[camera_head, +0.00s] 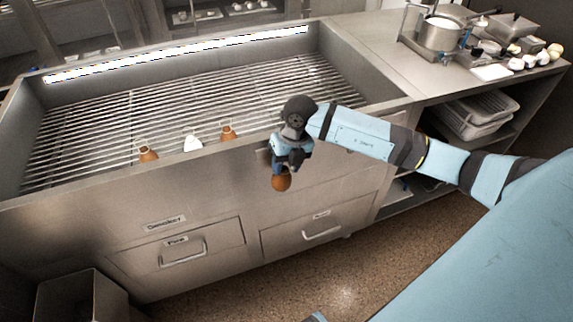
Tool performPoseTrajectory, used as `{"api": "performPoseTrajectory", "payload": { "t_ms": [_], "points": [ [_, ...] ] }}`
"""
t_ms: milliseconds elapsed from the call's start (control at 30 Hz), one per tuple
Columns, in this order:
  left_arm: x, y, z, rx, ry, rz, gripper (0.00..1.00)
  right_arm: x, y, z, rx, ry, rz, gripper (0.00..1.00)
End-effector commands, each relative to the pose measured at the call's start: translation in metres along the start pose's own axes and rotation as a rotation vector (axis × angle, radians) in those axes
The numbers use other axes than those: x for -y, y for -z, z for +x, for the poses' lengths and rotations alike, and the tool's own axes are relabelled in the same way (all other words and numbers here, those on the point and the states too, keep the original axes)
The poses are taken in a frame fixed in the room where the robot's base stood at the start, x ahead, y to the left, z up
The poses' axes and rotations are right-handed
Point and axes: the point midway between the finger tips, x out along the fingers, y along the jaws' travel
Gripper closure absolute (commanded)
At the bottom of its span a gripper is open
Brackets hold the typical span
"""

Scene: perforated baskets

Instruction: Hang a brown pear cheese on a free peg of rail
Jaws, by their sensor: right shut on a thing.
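A brown pear cheese (281,183) is at the lower end of my right gripper (284,168), which is shut on it. The gripper hides its upper part. It is in front of the steel basin's front wall, below the rim. Two other brown pear cheeses, one at the left (148,155) and one nearer my gripper (228,133), show along the basin's front edge. A white pear cheese (193,143) is between them. Thin loops or cords show above the brown ones. I cannot make out the rail or its pegs clearly. My left gripper is not in view.
The steel basin (335,165) has a grid of bars (200,95) inside. A counter at the right carries a pot (440,34) and several small items. Below it is a shelf with trays (480,115). A steel bin (80,298) stands at lower left.

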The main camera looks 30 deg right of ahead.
Motion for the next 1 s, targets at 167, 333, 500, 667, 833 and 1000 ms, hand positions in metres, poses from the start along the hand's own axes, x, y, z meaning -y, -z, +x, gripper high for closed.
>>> {"api": "performPoseTrajectory", "payload": {
  "t_ms": [167,333,500,667,833,1000],
  "points": [
    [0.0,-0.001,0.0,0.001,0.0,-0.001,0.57,0.0,0.0,0.0,0.0,0.0,0.0,0.99],
    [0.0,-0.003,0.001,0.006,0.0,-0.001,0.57,0.0,0.0,0.0,0.0,0.0,0.0,0.99],
    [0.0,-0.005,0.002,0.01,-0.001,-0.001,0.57,0.0,0.0,0.0,0.0,0.0,0.0,0.46],
    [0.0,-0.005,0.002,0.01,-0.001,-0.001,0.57,0.0,0.0,0.0,0.0,0.0,0.0,0.3],
    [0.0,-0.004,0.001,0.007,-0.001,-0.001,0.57,0.0,0.0,0.0,0.0,0.0,0.0,0.3],
    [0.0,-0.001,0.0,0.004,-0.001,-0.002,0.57,0.0,-0.001,-0.013,0.001,0.0,0.0,0.3]
  ]
}}
